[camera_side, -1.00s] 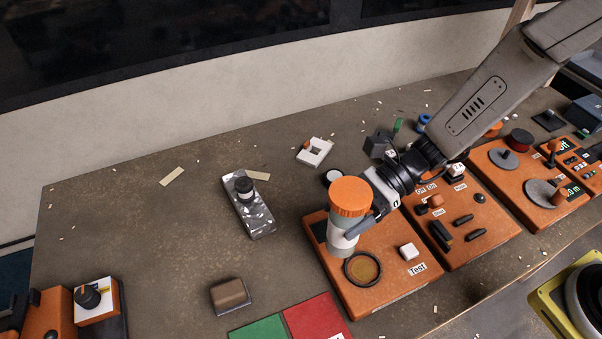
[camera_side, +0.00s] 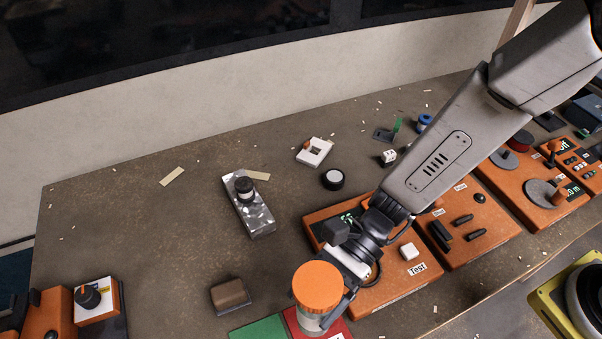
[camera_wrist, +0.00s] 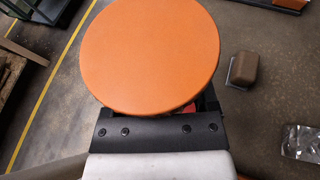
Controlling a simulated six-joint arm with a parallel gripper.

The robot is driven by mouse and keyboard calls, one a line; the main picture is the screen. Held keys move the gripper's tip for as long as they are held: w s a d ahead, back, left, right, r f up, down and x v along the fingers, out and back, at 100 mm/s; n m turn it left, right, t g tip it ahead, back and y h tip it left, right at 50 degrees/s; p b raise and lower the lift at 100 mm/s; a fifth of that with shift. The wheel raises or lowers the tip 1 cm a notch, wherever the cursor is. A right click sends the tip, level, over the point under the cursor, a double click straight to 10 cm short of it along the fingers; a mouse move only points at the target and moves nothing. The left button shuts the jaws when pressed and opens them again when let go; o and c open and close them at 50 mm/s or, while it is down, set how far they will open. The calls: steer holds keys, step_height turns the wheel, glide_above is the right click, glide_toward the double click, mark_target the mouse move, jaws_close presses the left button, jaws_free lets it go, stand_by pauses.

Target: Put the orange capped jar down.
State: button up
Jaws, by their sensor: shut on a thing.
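The orange capped jar (camera_side: 317,287) has a wide orange lid and a pale body. My gripper (camera_side: 327,317) is shut on the jar's body below the lid, and the jar is upright. In the side view the jar shows in front of the red pad (camera_side: 331,329), near the table's front edge; I cannot tell whether its bottom touches anything. In the wrist view the orange lid (camera_wrist: 150,55) fills the middle and hides the jar's body and most of the fingers.
A green pad (camera_side: 259,329) lies left of the red one. A brown block (camera_side: 230,296) sits just behind them and also shows in the wrist view (camera_wrist: 243,70). Orange panels (camera_side: 395,290) with buttons stand to the right. The table's left middle is mostly clear.

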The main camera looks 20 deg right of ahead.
steer(key=shift+f, duration=2.15)
steer(key=shift+f, duration=1.75)
steer(key=shift+f, duration=0.1)
steer(key=o, duration=1.2)
steer(key=shift+w+d, duration=0.1)
steer(key=v, duration=1.2)
steer(key=shift+r, duration=0.2)
